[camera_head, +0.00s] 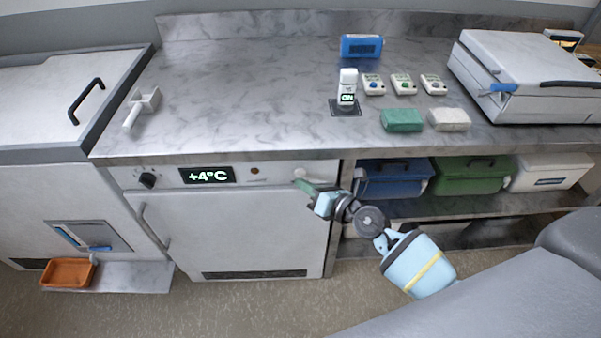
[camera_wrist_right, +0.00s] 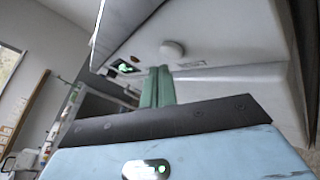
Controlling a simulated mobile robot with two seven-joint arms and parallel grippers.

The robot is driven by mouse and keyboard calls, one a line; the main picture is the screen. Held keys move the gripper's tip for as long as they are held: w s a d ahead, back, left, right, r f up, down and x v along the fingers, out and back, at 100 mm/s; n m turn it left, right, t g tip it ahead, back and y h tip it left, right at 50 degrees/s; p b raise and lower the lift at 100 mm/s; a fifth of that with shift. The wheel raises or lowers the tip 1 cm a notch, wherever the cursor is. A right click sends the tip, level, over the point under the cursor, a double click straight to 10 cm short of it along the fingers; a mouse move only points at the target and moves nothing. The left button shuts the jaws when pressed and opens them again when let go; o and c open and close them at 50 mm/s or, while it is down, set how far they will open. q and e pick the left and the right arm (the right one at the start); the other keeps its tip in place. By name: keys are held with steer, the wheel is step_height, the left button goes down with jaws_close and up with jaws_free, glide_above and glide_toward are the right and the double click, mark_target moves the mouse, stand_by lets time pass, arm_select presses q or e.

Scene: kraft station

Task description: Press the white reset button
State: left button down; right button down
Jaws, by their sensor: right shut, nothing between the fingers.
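The white reset button (camera_head: 300,173) sits at the right end of the refrigerator's front panel, just under the counter edge. In the right wrist view it is a round white knob (camera_wrist_right: 172,48) on a pale panel, with a small label below it. My right gripper (camera_head: 303,187) is at the panel's right end, just below the button in the head view. Its green fingers (camera_wrist_right: 158,88) are shut and empty, and their tips point towards the button. A small gap appears between tips and button in the wrist view. My left gripper is not in view.
The panel also has a dark knob (camera_head: 148,180), a "+4°C" display (camera_head: 207,175) and a small brown button (camera_head: 255,171). The counter (camera_head: 240,90) overhangs above. To the right, a shelf holds a blue bin (camera_head: 395,180) and a green bin (camera_head: 465,178).

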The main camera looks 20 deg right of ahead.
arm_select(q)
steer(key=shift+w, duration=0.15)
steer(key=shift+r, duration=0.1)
arm_select(e)
steer(key=shift+s, duration=0.1)
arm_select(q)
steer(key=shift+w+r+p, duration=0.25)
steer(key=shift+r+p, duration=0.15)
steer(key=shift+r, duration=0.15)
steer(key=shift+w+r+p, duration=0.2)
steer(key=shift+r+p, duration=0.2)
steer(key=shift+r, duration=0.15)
arm_select(e)
steer(key=s, duration=0.2)
steer(key=s+a, duration=0.1)
steer(key=s, duration=0.1)
steer(key=shift+s+a, duration=0.2)
steer(key=shift+s, duration=0.15)
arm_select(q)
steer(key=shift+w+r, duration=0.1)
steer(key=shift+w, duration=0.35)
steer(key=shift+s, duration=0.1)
